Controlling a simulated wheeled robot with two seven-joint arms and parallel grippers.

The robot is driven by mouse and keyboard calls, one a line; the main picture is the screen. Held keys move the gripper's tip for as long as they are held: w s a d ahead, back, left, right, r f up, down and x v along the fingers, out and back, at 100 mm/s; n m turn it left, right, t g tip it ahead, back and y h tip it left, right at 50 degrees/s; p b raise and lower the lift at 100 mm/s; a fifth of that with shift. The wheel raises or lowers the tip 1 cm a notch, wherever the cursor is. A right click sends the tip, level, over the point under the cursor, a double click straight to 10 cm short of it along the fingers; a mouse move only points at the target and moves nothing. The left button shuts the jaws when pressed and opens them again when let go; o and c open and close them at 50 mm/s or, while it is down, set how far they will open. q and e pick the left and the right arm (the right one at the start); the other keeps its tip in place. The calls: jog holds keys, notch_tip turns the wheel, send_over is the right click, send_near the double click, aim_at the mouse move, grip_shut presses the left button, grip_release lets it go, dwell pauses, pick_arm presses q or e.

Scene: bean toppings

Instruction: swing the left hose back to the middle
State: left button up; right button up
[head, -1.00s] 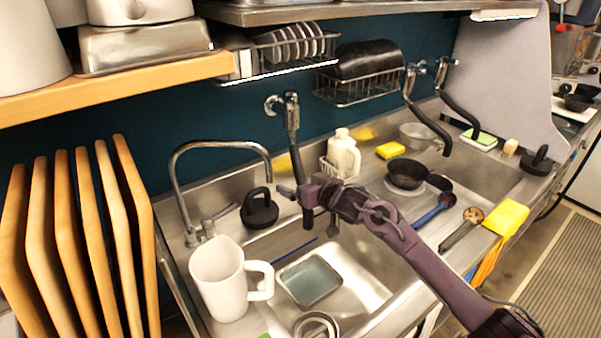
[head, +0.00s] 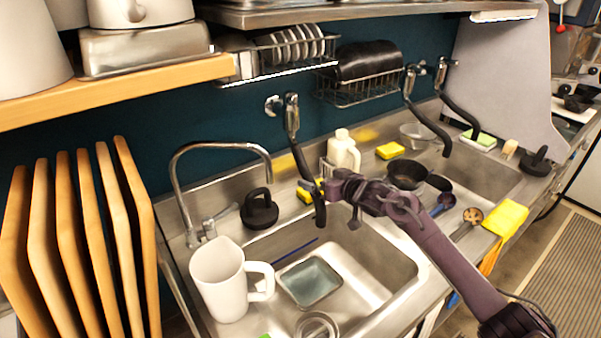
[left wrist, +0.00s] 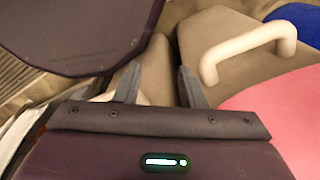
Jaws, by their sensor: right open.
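The left hose (head: 304,165) is black and hangs from a wall tap (head: 291,112) above the near sink. It slants, with its lower end to the right of the tap. My right gripper (head: 316,187) is open at the hose's lower half, its arm coming from the lower right. Its wrist lies to the right of the hose; I cannot tell whether a finger touches it. My left gripper (left wrist: 158,85) shows only in the left wrist view, its fingers apart with nothing between them.
A white jug (head: 219,281) stands at the near sink's left, with a black-handled round thing (head: 260,212) behind it. A white bottle (head: 343,152) stands behind my right gripper. A second hose (head: 428,122) hangs farther right. A grey tray (head: 311,283) lies in the sink.

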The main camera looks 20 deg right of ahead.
jog(key=shift+d, duration=0.65)
jog(key=shift+w, duration=0.1)
jog(key=s+d+r+p, duration=0.2)
jog(key=s+d+p, duration=0.4)
jog(key=s+p, duration=0.1)
jog(key=shift+s+r+p, duration=0.15)
jog(key=shift+r+p, duration=0.2)
jog(key=shift+p, duration=0.05)
dwell(0.4)
jog(key=shift+d+f, duration=0.1)
